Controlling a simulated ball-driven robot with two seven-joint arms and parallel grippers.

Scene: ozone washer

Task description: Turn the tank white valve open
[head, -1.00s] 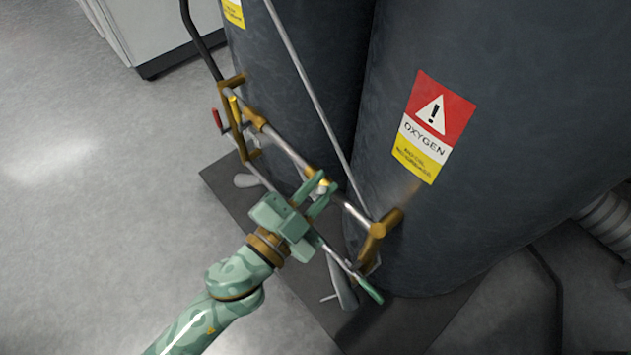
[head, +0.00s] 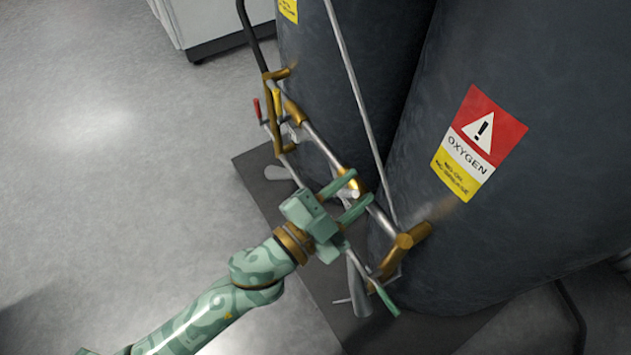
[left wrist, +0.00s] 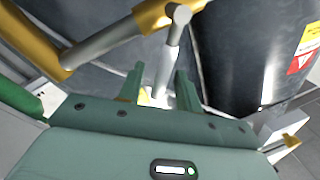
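The piping in front of the dark tanks carries a short pale fitting (head: 352,194), which I take to be the white valve, though I cannot be sure. In the left wrist view a pale grey T-shaped piece (left wrist: 171,48) stands upright between my fingers. My left gripper (head: 356,191) is at the piping with its two green fingers apart, one on each side of the pale fitting. In the left wrist view the gripper (left wrist: 159,75) shows a gap around the pale stem. Whether a finger touches it, I cannot tell. My right gripper is not in view.
A green lever (head: 386,301) is at the piping's lower end. A red lever (head: 257,108) and a yellow lever (head: 277,102) are at its upper end. The tank (head: 400,150) stands close behind. The floor (head: 110,200) at left is clear.

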